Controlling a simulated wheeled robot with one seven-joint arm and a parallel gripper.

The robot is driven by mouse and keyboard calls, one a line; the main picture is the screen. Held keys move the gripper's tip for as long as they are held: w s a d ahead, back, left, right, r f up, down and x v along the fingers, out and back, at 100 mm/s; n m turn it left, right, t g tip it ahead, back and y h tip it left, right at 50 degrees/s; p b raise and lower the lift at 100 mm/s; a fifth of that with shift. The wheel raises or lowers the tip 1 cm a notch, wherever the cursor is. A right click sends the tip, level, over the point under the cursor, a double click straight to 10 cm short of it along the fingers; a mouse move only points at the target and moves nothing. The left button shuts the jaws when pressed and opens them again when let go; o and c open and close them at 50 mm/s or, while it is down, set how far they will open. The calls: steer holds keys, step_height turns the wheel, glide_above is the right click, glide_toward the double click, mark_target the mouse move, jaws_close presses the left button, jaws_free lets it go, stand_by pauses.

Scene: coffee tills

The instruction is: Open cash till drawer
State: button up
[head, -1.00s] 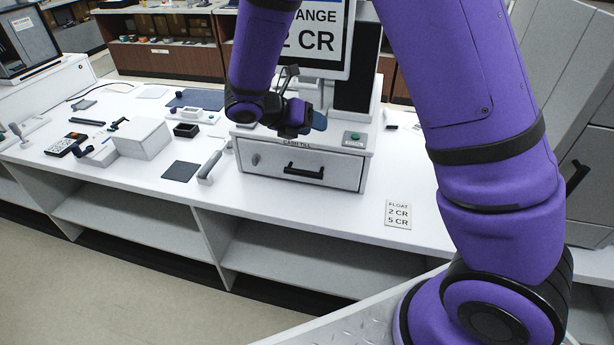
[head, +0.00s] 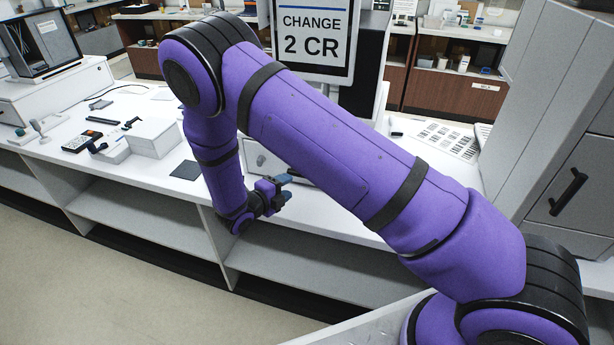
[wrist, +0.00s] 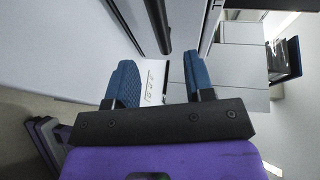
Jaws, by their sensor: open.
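The cash till (head: 262,160) stands on the white counter, mostly hidden behind my arm in the head view. A round lock shows on its front left; its drawer handle is largely covered. In the wrist view the pale till front (wrist: 127,18) carries a black bar handle (wrist: 160,25) at the top, ahead of the fingers and between their lines. My gripper (head: 284,187) is low in front of the till, with its blue fingertips toward the till front. In the wrist view its fingers (wrist: 159,62) are apart, with nothing held; the handle appears beyond the tips. The drawer looks shut.
A screen reading "CHANGE 2 CR" (head: 314,32) rises behind the till. A white box (head: 152,138), card reader (head: 82,141) and dark mat (head: 187,170) lie to the left. A grey cabinet (head: 560,130) stands at right. Open shelves (head: 300,258) lie under the counter edge.

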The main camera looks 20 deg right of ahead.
steer(key=x, duration=0.9)
steer(key=shift+w+d+f, duration=0.15)
steer(key=shift+w+d, duration=0.1)
steer(key=shift+d, duration=0.05)
jaws_close()
